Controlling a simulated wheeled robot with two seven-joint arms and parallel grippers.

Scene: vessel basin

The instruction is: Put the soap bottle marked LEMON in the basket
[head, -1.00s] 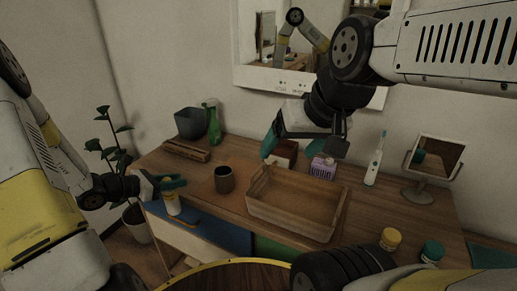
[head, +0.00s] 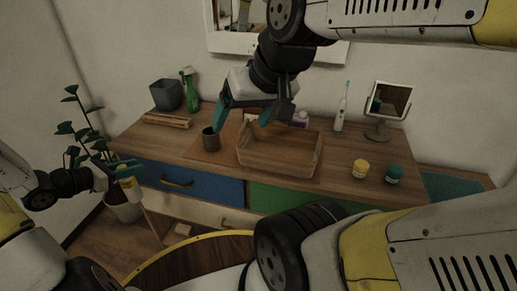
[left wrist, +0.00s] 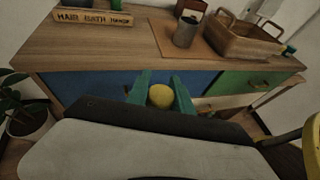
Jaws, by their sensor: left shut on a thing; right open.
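The basket (head: 279,170) is an open wooden box on the dresser; it also shows in the left wrist view (left wrist: 238,43). My left gripper (head: 123,167) is shut on a bottle (head: 128,183) with yellow and white parts, in front of the dresser's left end and lower than its top. In the left wrist view a round yellow top (left wrist: 160,96) sits between the teal fingers. I cannot read any marking on the bottle. My right gripper (head: 254,112) is open and empty, above and behind the basket's left side, and hides part of what stands there.
A dark cup (head: 210,140) stands left of the basket. A yellow jar (head: 360,169), a green jar (head: 393,174), a mirror (head: 390,103) and a toothbrush (head: 341,110) stand to the right. A lettered wooden holder (left wrist: 93,17) is at the back left. A plant (head: 85,130) stands left of the dresser.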

